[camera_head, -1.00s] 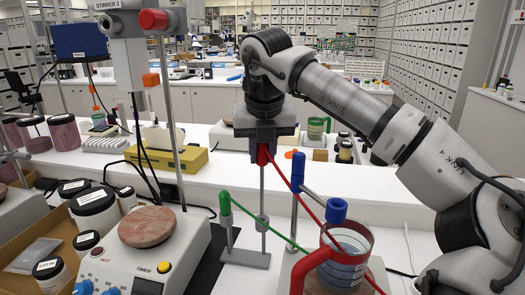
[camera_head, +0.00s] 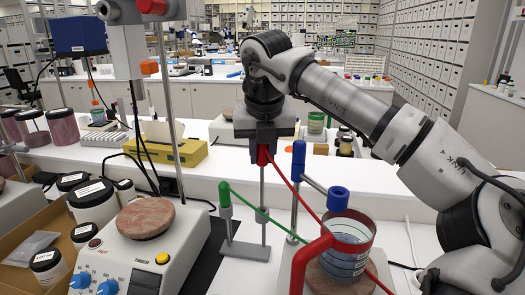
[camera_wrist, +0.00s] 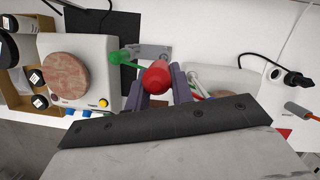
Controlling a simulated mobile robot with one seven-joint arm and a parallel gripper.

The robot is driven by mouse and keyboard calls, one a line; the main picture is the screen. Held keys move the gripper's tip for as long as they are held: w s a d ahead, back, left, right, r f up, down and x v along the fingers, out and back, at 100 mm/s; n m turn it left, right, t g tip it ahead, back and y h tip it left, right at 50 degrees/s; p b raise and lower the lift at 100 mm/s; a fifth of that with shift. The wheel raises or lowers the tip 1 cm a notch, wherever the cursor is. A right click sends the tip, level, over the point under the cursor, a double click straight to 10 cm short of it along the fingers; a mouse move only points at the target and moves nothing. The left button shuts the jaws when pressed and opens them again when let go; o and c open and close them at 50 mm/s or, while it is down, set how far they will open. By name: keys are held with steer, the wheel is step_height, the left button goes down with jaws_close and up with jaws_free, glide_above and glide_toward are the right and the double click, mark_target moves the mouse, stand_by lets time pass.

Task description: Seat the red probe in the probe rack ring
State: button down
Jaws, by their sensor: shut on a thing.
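The red probe (camera_head: 262,154) is upright, its red handle in my gripper (camera_head: 264,146) and its thin grey rod pointing down. My gripper is shut on the handle, which also shows between the fingers in the wrist view (camera_wrist: 157,76). The grey probe rack (camera_head: 244,250) stands below on the white bench. The green probe (camera_head: 224,194) stands upright in the rack's left side. The rod lines up with the rack's right ring position in the head view. I cannot tell whether the tip is inside the ring. In the wrist view the handle hides that ring.
A red cable crosses toward the beaker. A stirrer with a brown disc (camera_head: 148,220) and white jars (camera_head: 93,203) stand left.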

mark_target(262, 160)
steer(key=shift+f+b, duration=1.15)
steer(key=shift+f, duration=0.4)
steer(key=shift+r, duration=0.2)
steer(key=shift+r+p, duration=2)
steer(key=shift+r, duration=0.45)
steer(key=shift+f+b, duration=2.05)
steer(key=shift+f, duration=0.6)
steer(key=c, duration=1.1)
jaws_free()
steer(key=shift+c, duration=0.2)
steer(key=shift+r, duration=0.1)
steer(key=v, duration=1.3)
steer(key=shift+r, duration=0.4)
steer(key=shift+s, duration=0.15)
